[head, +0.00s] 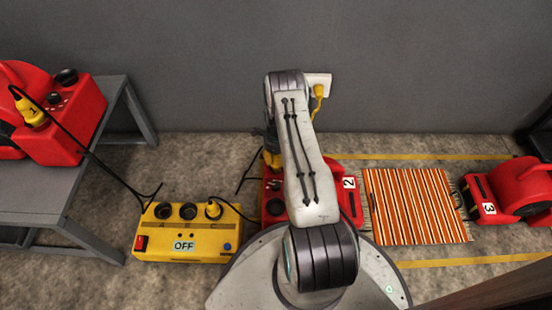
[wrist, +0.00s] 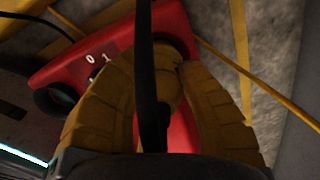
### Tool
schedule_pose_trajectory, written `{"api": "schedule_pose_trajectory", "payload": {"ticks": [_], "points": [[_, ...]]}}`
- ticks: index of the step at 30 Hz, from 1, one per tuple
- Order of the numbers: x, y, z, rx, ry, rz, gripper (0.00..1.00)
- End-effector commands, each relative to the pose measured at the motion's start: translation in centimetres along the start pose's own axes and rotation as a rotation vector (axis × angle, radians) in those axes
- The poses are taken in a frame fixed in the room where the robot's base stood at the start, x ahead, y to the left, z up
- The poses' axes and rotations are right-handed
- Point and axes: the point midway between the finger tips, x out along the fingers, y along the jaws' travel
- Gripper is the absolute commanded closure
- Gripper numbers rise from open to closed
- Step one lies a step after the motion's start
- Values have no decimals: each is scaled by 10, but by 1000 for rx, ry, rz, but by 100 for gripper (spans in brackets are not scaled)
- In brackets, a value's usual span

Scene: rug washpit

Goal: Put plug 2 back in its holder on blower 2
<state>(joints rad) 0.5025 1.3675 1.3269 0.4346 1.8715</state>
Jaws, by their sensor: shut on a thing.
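Blower 2 (head: 349,205) is red with a white label "2" and stands on the floor, partly hidden behind my arm. In the wrist view its red panel (wrist: 90,62) shows "0" and "1" marks. My gripper (wrist: 168,78) is shut on plug 2 (wrist: 172,92), a yellow plug whose black cable crosses in front of it. The plug's far end is at a dark round holder (wrist: 176,44) on the red panel. Whether it is seated there or just above it, I cannot tell. In the head view my arm hides the plug and holder.
A yellow power box (head: 185,245) reading "OFF" stands left of blower 2, with a plug in socket C. Blower 1 (head: 75,125) sits on a grey table (head: 60,185). A striped rug (head: 415,205) and blower 3 (head: 515,190) lie to the right. A wall socket (head: 318,85) is behind.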

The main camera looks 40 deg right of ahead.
Motion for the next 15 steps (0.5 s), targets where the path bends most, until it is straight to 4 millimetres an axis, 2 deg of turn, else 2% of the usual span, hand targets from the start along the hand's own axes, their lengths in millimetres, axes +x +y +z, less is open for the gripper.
{"api": "schedule_pose_trajectory", "payload": {"ticks": [5, 6, 13, 15], "points": [[5, 0, 0, 0, 0, 0, 100], [4, 0, 0, 0, 0, -1, 65], [4, 0, 0, 0, 0, 0, 44], [4, 0, 0, 0, 0, 0, 43]]}}
